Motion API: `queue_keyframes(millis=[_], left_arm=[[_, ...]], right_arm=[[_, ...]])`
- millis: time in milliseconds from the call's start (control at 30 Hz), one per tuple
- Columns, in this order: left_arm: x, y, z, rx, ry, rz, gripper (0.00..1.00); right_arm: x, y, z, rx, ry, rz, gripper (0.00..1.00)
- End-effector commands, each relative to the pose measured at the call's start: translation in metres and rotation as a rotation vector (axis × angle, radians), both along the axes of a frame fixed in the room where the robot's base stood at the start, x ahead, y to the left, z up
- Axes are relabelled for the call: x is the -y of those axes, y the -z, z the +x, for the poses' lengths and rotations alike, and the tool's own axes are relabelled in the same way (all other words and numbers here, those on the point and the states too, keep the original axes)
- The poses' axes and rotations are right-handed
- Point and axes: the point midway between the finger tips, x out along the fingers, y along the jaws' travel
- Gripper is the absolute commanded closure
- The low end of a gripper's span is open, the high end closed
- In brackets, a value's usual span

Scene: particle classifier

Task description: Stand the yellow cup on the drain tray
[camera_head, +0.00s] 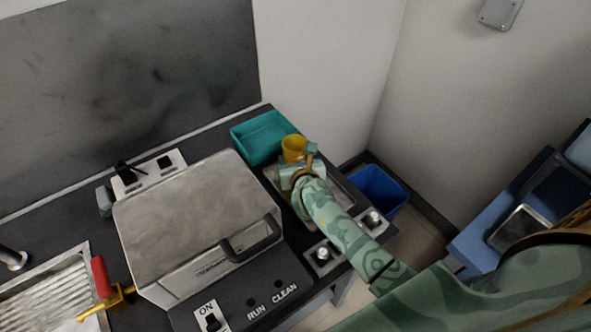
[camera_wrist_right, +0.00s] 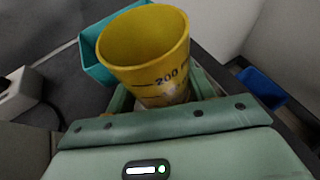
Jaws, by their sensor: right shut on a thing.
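The yellow cup (camera_head: 292,146) is at the back right of the counter, beside the teal bin. My right gripper (camera_head: 304,164) is shut on it. In the right wrist view the cup (camera_wrist_right: 150,55) has its open rim up, with dark marks and "200" on its side. The fingers are largely hidden in that view, and I cannot tell whether the cup's base touches anything. A ribbed metal tray (camera_head: 42,296), which looks like the drain tray, lies at the front left, far from the cup. My left gripper is not in view.
A large metal-lidded machine (camera_head: 195,215) stands between the ribbed tray and the cup. The teal bin (camera_head: 262,136) is just left of the cup. A red-handled yellow valve (camera_head: 101,278) stands at the ribbed tray's right edge. A blue bin (camera_head: 381,190) is beyond the counter's right edge.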

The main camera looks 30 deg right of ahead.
Motion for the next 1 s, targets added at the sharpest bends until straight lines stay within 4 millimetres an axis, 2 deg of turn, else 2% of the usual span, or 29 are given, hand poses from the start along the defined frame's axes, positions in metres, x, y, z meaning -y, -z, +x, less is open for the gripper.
queue_keyframes(millis=[33, 133, 400, 567, 600, 633, 667, 900, 1000], left_arm=[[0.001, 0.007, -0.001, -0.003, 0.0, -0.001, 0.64], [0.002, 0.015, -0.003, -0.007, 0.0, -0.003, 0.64], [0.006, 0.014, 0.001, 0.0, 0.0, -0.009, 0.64], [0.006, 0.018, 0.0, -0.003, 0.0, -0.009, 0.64], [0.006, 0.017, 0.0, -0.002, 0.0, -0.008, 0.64], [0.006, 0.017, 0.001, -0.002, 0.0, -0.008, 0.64], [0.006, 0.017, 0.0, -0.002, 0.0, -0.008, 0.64], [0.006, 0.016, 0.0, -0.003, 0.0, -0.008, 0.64], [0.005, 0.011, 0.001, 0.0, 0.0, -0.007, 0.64]], right_arm=[[0.0, 0.012, 0.0, -0.004, 0.001, 0.002, 0.74], [0.0, 0.029, 0.0, -0.005, 0.001, 0.002, 0.74], [0.0, 0.027, 0.0, 0.0, 0.0, 0.001, 0.74], [0.0, 0.033, 0.0, -0.001, 0.0, 0.001, 0.74], [0.0, 0.032, 0.0, -0.001, 0.0, 0.001, 0.36], [0.0, 0.032, 0.0, -0.001, 0.0, 0.001, 0.27], [0.0, 0.032, 0.0, -0.001, 0.0, 0.001, 0.25], [0.0, 0.031, 0.0, -0.001, 0.0, 0.001, 0.25], [0.0, 0.024, 0.0, 0.001, 0.0, 0.001, 0.25]])
